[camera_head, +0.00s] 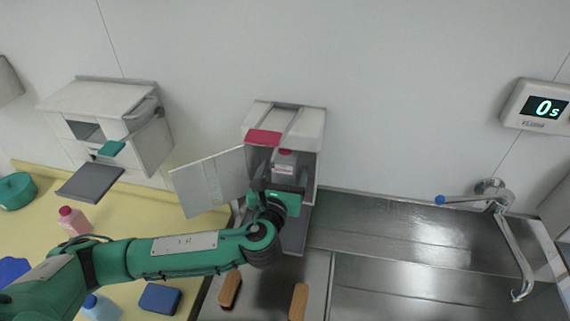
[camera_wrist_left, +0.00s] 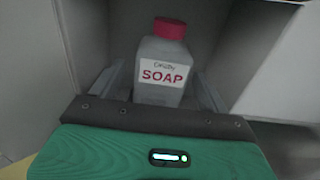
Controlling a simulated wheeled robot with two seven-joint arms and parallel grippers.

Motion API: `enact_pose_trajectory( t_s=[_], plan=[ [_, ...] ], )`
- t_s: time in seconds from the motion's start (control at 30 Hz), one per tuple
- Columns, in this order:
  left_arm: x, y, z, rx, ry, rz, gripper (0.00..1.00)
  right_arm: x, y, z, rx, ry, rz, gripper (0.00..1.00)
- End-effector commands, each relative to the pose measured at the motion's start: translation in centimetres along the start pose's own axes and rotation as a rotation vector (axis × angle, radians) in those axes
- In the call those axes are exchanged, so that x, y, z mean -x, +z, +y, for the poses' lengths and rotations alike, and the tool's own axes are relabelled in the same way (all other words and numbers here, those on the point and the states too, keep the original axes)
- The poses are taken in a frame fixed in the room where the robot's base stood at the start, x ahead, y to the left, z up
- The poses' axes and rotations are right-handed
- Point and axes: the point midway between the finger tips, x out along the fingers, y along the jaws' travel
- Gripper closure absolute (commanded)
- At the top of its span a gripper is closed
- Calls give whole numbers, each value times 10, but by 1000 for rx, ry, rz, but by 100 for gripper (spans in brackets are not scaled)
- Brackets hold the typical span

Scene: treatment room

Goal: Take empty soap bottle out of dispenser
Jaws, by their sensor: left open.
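The grey soap bottle (camera_head: 284,165) with a red cap stands inside the open wall dispenser (camera_head: 310,131). The left wrist view shows the bottle (camera_wrist_left: 162,73) upright, with a white label reading SOAP. My left gripper (camera_head: 282,182) is at the dispenser's opening, in front of the bottle. In the left wrist view its open fingers (camera_wrist_left: 160,88) reach in on either side of the bottle's lower part; I cannot tell whether they touch it. The gripper body hides the bottle's base. The dispenser's door (camera_head: 209,182) hangs open to the left. My right gripper is not in view.
A second dispenser (camera_head: 104,99) is on the wall at left. A pink bottle (camera_head: 75,221), a blue bottle (camera_head: 101,308) and a blue sponge (camera_head: 160,298) are on the yellow counter (camera_head: 135,215). Brushes (camera_head: 229,290) lie beside the steel sink (camera_head: 420,275). A tap (camera_head: 492,197) is at right.

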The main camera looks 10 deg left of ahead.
Motion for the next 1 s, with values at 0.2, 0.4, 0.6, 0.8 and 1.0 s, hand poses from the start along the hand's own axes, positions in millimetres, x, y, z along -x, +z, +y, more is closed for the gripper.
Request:
enact_pose_trajectory(
  t_s=[0.2, 0.4, 0.6, 0.8, 1.0],
  plan=[
    [-27, 1, 0, -2, 1, -1, 22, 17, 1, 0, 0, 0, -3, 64],
    [-34, -2, 0, 0, 0, 1, 22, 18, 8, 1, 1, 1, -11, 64],
    [-33, -3, 0, 0, 0, 1, 34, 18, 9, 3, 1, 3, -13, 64],
    [-33, -3, 0, 0, 0, 1, 70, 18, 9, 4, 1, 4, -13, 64],
    [-33, -2, 0, 0, 0, 1, 69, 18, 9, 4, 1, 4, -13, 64]
  ],
)
